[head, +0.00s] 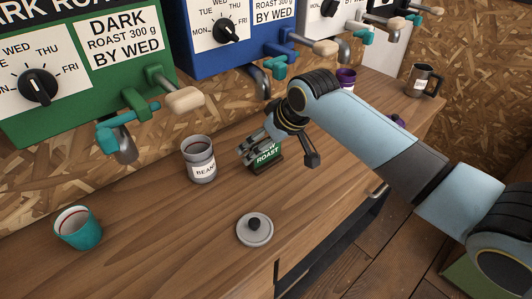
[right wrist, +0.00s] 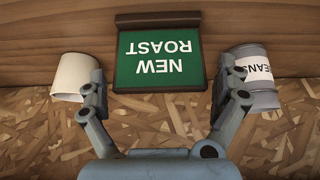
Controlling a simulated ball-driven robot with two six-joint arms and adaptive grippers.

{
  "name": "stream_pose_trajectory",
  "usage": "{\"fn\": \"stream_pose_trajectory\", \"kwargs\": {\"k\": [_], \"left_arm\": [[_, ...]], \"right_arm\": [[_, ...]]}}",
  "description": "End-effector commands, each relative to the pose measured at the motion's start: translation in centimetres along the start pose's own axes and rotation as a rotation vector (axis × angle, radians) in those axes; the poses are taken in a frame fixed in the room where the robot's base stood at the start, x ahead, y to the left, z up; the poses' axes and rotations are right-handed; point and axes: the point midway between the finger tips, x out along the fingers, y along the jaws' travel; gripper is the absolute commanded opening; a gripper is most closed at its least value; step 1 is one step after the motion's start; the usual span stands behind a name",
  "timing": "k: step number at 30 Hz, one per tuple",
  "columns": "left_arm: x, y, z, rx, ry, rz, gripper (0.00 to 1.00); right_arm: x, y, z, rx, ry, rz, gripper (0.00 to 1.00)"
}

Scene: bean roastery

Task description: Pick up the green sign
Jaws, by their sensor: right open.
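The green sign (head: 267,156) stands on the wooden counter, right of the beans can, and reads "ROAST" with the upper word partly covered. In the right wrist view the sign (right wrist: 160,72) appears upside down and reads "NEW ROAST", with a dark bar along its base. My right gripper (head: 281,153) is open around the sign. In the right wrist view its fingers (right wrist: 163,76) stand on either side of the sign, with a visible gap at the left and a smaller one at the right. My left gripper is not in view.
The beans can (head: 199,160) stands close left of the sign. A cream cup (right wrist: 74,77) shows on the sign's other side. A teal cup (head: 78,230) and a grey lid (head: 254,231) sit on the counter (head: 150,225). Dispensers with levers overhang the back. A steel mug (head: 420,82) stands far right.

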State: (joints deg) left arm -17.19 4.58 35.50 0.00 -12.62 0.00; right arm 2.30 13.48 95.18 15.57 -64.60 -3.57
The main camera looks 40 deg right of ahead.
Motion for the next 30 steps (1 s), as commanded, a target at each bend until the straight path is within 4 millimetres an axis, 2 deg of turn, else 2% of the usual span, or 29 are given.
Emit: {"fn": "stream_pose_trajectory", "kwargs": {"k": [7, 18, 30], "left_arm": [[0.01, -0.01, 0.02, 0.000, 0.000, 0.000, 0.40], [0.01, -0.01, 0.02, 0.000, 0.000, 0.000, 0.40], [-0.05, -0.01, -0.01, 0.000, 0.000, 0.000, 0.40]], "right_arm": [[0.21, 0.01, 0.00, -0.001, 0.001, 0.001, 1.00], [0.19, 0.02, 0.04, -0.001, 0.000, 0.001, 0.53], [0.17, 0.05, 0.03, -0.001, -0.001, 0.001, 0.53]]}}
